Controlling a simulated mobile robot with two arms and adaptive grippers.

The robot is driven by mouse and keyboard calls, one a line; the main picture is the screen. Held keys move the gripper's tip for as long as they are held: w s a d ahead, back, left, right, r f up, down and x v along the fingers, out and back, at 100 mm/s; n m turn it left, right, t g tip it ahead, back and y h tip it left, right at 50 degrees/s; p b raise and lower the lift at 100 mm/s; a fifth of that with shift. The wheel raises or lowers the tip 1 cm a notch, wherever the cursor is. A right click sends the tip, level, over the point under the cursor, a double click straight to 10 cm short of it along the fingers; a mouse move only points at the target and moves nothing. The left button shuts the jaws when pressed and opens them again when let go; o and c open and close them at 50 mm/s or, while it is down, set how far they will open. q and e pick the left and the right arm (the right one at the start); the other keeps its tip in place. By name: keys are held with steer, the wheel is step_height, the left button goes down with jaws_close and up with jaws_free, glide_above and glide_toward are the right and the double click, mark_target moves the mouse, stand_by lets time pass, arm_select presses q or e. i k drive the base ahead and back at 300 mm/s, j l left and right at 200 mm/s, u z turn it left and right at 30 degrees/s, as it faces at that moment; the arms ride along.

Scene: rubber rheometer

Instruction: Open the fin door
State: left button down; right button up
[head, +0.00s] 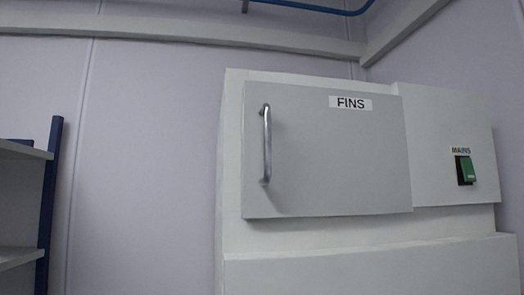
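The fin door (335,160) is a flat grey panel on the front of a white machine, with a "FINS" label (350,103) near its top. It appears shut, flush against the machine. A vertical metal bar handle (266,144) sits near its left edge. Nothing touches the handle or the door. Neither of my grippers shows in the head view.
The white machine housing (350,265) extends below the door. A green mains switch (466,170) is on the panel to the right. A shelf with a blue post (48,200) stands at the far left. A bare wall lies between shelf and machine.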

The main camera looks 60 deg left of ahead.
mark_target(308, 152)
steer(key=u, duration=1.3)
